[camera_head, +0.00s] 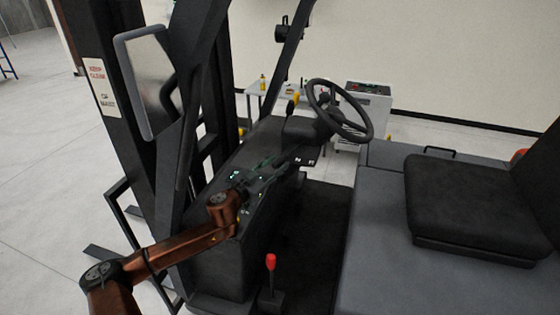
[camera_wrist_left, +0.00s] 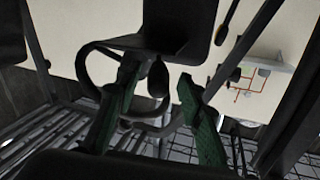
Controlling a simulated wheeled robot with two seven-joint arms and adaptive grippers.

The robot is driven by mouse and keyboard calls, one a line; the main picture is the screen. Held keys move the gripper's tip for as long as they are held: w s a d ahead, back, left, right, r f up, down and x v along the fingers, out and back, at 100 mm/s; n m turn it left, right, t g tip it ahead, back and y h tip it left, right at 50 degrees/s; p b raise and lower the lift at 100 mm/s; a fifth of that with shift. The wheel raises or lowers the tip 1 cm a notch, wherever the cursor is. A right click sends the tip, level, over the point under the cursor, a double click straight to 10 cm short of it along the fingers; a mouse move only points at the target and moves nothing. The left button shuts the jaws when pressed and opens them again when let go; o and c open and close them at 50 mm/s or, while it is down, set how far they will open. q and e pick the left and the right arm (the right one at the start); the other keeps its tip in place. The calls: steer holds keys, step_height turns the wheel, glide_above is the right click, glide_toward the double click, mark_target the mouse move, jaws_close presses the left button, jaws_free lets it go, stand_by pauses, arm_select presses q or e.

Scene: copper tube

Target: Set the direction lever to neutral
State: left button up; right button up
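My left gripper (camera_head: 264,164) reaches over the dark dashboard of the vehicle, left of and below the steering column. In the left wrist view its two green fingers (camera_wrist_left: 158,74) are apart, with a clear gap between them. A dark rounded knob (camera_wrist_left: 158,80) appears in that gap, seemingly beyond the fingertips; I cannot tell whether it is the direction lever, and no contact shows. The steering wheel (camera_head: 368,124) stands to the right of the gripper in the head view. The direction lever's position cannot be made out. My right gripper is not in view.
A red-knobbed lever (camera_head: 271,262) rises from the floor beside the console. The black seat (camera_head: 474,205) is at the right. A mirror (camera_head: 152,84) and dark frame posts stand close to my left arm. A small table (camera_head: 254,89) stands behind the vehicle.

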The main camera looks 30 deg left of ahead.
arm_select(q)
steer(key=shift+w+d, duration=0.2)
steer(key=shift+w, duration=0.75)
steer(key=shift+c, duration=0.5)
jaws_close()
